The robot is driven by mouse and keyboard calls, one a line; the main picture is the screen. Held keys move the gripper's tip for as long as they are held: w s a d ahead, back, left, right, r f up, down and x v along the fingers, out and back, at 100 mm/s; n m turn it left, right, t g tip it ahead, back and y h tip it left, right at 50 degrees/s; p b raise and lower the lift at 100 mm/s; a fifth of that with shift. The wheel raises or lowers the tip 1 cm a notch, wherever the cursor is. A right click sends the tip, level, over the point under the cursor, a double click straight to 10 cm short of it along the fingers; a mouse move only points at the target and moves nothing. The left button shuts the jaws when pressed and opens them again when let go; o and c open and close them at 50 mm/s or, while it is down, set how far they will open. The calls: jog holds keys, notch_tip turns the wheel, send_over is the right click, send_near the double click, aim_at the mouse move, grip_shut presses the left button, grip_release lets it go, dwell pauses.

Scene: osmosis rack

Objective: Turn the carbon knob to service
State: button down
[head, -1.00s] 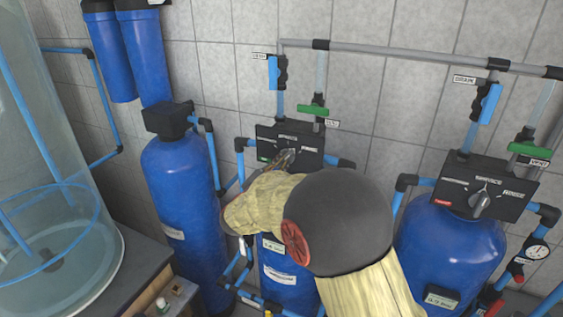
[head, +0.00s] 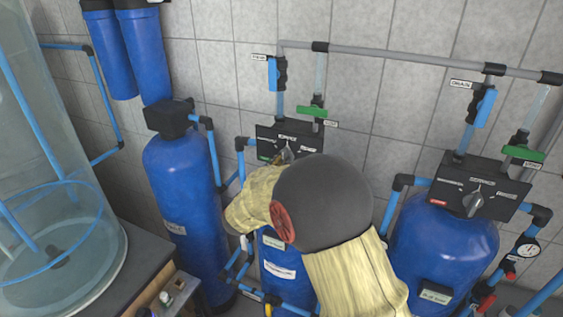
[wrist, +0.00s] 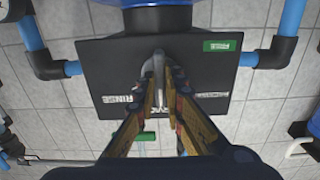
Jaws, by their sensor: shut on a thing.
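The knob (wrist: 158,65) is a grey lever on a black control box (wrist: 105,58), which caps a blue tank in the middle of the head view. In the wrist view my gripper (wrist: 158,84) has its fingertips closed on the knob's lever, one on each side. In the head view the box (head: 264,133) shows above my arm and the knob (head: 287,152) shows only in part. My forearm hides the lower side of the box and much of the tank.
A second blue tank (head: 440,250) with a similar black box (head: 450,172) and grey knob (head: 473,200) stands at right. Another blue tank (head: 180,190) stands at left, near a clear cylinder (head: 60,215). Pipes and valves run along the tiled wall behind.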

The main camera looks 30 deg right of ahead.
dwell(0.4)
jog(key=c, duration=1.9)
grip_release()
jog(key=v, duration=1.2)
